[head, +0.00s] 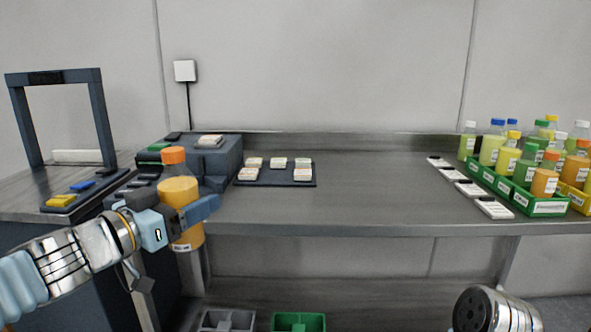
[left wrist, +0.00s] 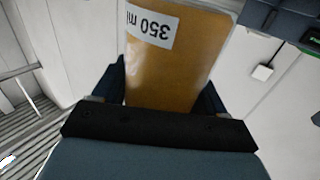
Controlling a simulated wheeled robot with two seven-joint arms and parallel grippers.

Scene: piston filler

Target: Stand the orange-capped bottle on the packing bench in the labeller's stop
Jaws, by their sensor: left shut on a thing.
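The orange-capped bottle (head: 178,190), filled with orange liquid, is upright in my left gripper (head: 190,208). The gripper is shut around its middle and holds it in the air before the bench's front edge. In the left wrist view the bottle (left wrist: 170,65) stands between the fingers, with a white "350 ml" label showing. Behind it on the packing bench (head: 350,200) sits a dark grey machine (head: 215,160), partly hidden by the bottle and gripper. I cannot tell which part is the labeller's stop. My right gripper is not in view.
A dark tray with several white pieces (head: 278,181) lies right of the machine. Green crates (head: 548,208) of bottles and white-topped blocks (head: 494,207) stand at the right. A dark arch (head: 104,125) stands at the left. Bins (head: 298,321) are below. The bench middle is clear.

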